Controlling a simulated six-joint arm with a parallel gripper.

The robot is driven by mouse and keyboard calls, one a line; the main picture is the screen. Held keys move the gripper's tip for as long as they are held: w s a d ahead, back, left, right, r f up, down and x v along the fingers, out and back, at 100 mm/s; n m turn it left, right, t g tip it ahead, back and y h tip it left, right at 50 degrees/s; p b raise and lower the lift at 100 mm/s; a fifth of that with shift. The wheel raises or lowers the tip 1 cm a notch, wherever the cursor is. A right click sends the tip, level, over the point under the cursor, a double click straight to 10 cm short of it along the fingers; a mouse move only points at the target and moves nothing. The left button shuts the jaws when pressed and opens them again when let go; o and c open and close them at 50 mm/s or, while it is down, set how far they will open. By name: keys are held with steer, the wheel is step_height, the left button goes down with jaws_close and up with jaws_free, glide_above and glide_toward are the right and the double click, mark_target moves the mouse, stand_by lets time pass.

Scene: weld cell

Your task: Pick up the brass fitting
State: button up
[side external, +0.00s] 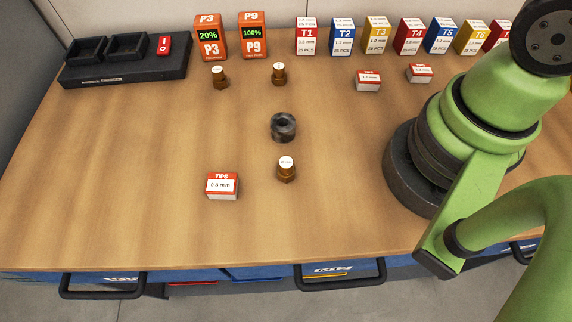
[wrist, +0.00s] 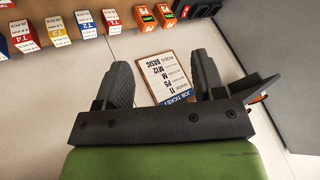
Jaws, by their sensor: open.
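Three brass fittings with pale round tops stand upright on the wooden table in the side external view. One brass fitting (side external: 219,77) is at the back left, another brass fitting (side external: 279,74) is at the back middle, and a third brass fitting (side external: 286,169) is nearer the front. My gripper (wrist: 160,62) shows only in the wrist view. Its two dark fingers are wide apart with nothing held between them. No brass fitting shows in the wrist view, and the gripper is outside the side external view.
A dark metal ring (side external: 283,127) lies between the fittings. A small TIPS box (side external: 222,186) is front left; two more are back right. Labelled boxes (side external: 306,37) line the back. A black tray (side external: 125,62) stands back left. A job ticket (wrist: 170,78) is behind my fingers.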

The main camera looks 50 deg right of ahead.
steer(key=w+a+f+n+g, duration=0.3)
steer(key=w+n, duration=0.1)
steer(key=n, duration=0.5)
steer(key=n+g+h, duration=0.2)
steer(key=n+g, duration=0.2)
steer(key=n, duration=1.9)
glide_above(286, 162)
steer(key=f, duration=2.1)
steer(key=shift+w+d+f, duration=0.1)
steer(key=shift+w+d, duration=0.1)
steer(key=shift+w, duration=0.15)
steer(key=shift+s+a+f, duration=0.1)
steer(key=shift+s+f, duration=0.05)
steer(key=shift+f, duration=1.35)
steer(key=shift+s+a+f, duration=0.1)
steer(key=shift+s+f, duration=0.05)
steer(key=shift+f, duration=1.3)
steer(key=c, duration=1)
steer(key=shift+r, duration=0.1)
